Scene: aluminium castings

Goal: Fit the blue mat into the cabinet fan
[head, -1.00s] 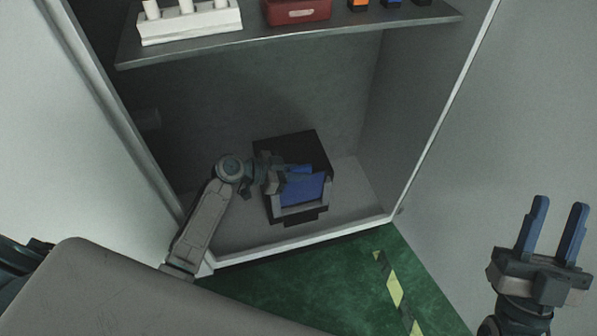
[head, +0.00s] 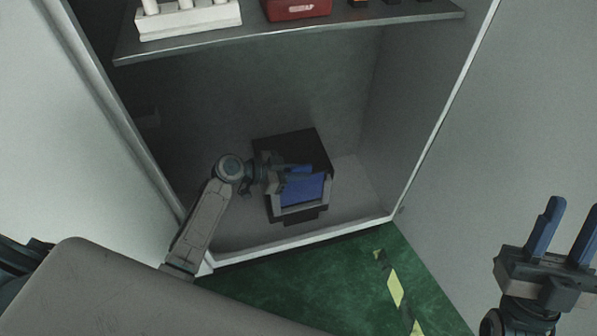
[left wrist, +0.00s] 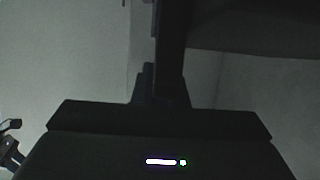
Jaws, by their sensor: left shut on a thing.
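The cabinet fan (head: 291,145) is a black box with a grey frame around its front opening, on the floor of the open cabinet. The blue mat (head: 304,191) lies inside the grey frame, its upper edge partly hidden by my fingers. My left gripper (head: 298,172) reaches in from the left with its blue fingers at the mat's upper edge, shut on the mat. The left wrist view is very dark; the left gripper's fingers (left wrist: 160,85) show only as dark shapes and the mat cannot be made out. My right gripper (head: 568,232) is open and empty at the right.
A shelf (head: 345,26) crosses above the fan, bearing a white rack (head: 188,18), a red box (head: 297,9) and small items. Cabinet walls stand close on both sides. The green floor (head: 290,285) has a yellow-black strip (head: 394,288).

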